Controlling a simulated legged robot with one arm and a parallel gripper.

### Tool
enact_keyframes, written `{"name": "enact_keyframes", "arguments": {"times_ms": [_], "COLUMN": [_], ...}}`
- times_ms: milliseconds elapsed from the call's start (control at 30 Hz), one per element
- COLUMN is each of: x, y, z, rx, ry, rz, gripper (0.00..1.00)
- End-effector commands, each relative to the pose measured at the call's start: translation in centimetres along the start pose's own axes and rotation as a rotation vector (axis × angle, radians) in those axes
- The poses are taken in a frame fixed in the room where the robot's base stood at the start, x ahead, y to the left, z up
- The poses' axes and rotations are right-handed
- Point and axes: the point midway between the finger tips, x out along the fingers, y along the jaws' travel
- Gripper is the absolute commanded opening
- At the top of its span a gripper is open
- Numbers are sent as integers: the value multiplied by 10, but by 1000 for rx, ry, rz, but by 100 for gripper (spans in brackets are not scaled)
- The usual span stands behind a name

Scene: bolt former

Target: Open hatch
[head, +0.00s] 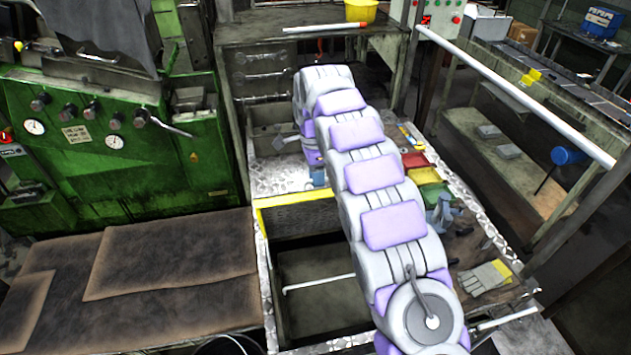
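My arm reaches from the bottom right up to the back of the pit area and bends down at its far end. My gripper (313,155) is at that far end, low over a diamond-plate surface (280,178). It is mostly hidden by my arm, so its fingers and any contact cannot be made out. In front of this plate is a dark rectangular opening (315,262) with a yellow strip (292,199) along its far edge. A white bar (318,283) crosses inside it. I cannot tell for certain which plate is the hatch.
A green machine (110,150) with gauges and levers stands at left, with brown mats (170,255) before it. Red, yellow and green bins (425,175), tools and gloves (486,278) lie right of my arm. A white rail (515,95) runs along the right. A cabinet (262,72) stands behind.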

Motion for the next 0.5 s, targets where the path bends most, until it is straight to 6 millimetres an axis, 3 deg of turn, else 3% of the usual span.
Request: {"name": "enact_keyframes", "arguments": {"times_ms": [500], "x": [-59], "y": [1], "z": [3], "rx": [-2], "ry": [1], "rz": [0], "gripper": [38]}}
